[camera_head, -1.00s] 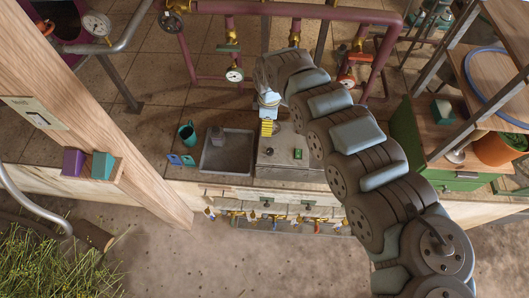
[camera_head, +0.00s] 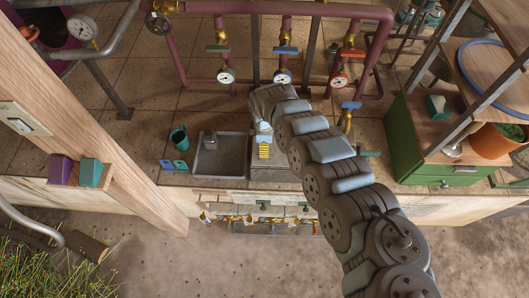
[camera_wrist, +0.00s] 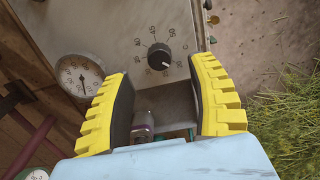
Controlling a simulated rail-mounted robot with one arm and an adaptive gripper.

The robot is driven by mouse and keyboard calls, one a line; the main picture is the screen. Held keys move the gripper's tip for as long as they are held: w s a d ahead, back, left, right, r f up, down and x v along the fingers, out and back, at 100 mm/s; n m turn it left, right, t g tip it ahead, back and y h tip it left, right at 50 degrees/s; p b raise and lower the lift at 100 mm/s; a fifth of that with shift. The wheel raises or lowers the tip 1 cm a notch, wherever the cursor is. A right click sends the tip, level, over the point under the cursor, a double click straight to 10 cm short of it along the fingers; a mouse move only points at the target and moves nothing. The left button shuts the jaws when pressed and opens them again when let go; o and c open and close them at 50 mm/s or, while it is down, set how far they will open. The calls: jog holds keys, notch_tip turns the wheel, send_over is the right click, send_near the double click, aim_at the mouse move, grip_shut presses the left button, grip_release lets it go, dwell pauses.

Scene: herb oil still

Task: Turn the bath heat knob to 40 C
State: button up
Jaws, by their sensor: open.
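The bath heat knob (camera_wrist: 159,56) is round and black, on a pale metal panel (camera_wrist: 118,28) with a printed scale around it in the wrist view. In the head view my gripper (camera_head: 264,150) is over the metal bath box (camera_head: 270,174), which my arm partly hides. The knob cannot be made out there.
A round dial gauge (camera_wrist: 78,76) is left of the knob in the wrist view. A grey tray (camera_head: 222,160) with a small bottle stands left of the box, beside a teal mug (camera_head: 179,137). Pipes with valves run behind; a green cabinet (camera_head: 440,165) stands right.

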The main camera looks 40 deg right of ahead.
jog(key=shift+f+b, duration=0.55)
jog(key=shift+f, duration=1.9)
grip_shut()
